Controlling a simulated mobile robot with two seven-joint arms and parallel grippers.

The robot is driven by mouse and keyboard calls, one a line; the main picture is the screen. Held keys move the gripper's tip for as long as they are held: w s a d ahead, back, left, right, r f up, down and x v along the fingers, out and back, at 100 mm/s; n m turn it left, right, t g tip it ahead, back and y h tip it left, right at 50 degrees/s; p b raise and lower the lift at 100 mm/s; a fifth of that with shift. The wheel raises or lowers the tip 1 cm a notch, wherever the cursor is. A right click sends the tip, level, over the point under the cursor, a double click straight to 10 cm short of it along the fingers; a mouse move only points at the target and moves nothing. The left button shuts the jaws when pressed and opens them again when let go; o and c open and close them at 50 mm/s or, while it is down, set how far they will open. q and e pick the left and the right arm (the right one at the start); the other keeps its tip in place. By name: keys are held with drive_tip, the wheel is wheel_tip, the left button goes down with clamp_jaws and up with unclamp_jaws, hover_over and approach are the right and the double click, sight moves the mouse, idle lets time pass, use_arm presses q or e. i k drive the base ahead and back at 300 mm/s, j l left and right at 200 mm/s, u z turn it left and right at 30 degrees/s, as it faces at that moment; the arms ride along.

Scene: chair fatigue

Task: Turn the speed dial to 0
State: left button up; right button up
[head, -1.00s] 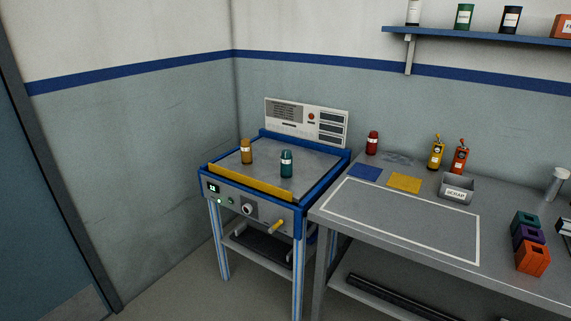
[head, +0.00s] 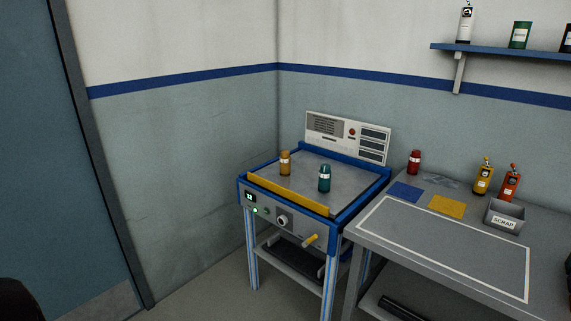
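The speed dial (head: 283,221) is a round light knob on a dark square plate, on the front panel of the blue-framed machine (head: 340,237). A small display (head: 250,197) with lit marks sits at the left of that panel, too small to read surely. A green light (head: 255,210) glows below it. A yellow-handled lever (head: 311,240) sticks out to the right of the dial. Neither of my grippers is in view, and nothing touches the dial. The dial's setting is too small to read.
An amber bottle (head: 285,163) and a teal bottle (head: 324,179) stand on the machine's top, behind a yellow bar (head: 288,194). A grey workbench (head: 440,250) with a scrap bin (head: 504,217) adjoins at the right. Floor left of the machine is clear; a door (head: 45,150) is at far left.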

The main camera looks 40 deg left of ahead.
sight(282, 220)
drive_tip(key=u, duration=1.35)
